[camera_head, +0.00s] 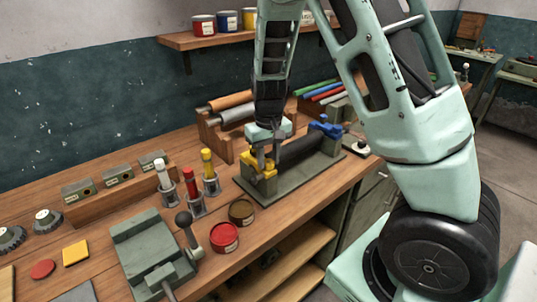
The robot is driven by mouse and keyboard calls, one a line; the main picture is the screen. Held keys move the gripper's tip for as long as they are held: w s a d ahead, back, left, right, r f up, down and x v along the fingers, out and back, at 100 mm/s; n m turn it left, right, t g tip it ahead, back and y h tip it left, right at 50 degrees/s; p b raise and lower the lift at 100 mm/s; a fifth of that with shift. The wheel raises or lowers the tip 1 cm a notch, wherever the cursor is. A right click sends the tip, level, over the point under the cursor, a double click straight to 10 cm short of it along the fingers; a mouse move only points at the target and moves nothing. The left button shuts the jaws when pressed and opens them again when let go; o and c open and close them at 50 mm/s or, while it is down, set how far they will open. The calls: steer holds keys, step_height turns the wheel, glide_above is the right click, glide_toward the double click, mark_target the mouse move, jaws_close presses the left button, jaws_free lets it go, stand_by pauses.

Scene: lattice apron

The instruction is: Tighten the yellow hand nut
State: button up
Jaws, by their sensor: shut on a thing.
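The yellow hand nut (262,163) sits at the left end of a dark grey fixture on the workbench. A black roller (304,151) lies along this fixture, and a blue hand nut (325,127) is at its right end. My gripper (264,163) points down from above and is shut on the yellow hand nut, with its fingers at the nut's sides. My wrist and fingers hide part of the nut and the near end of the roller.
Upright white, red and yellow handled tools (208,165) stand left of the fixture. Round red (224,237) and brown (242,212) tins sit in front. A grey vise (147,250) is at front left. A rack with rolls (232,104) stands behind. Paint tins line the wall shelf (190,39).

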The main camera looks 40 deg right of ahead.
mark_target(269, 161)
steer(key=o, duration=1)
step_height(269, 161, up, 17)
steer(key=shift+r+b, duration=0.2)
steer(key=shift+b, duration=0.55)
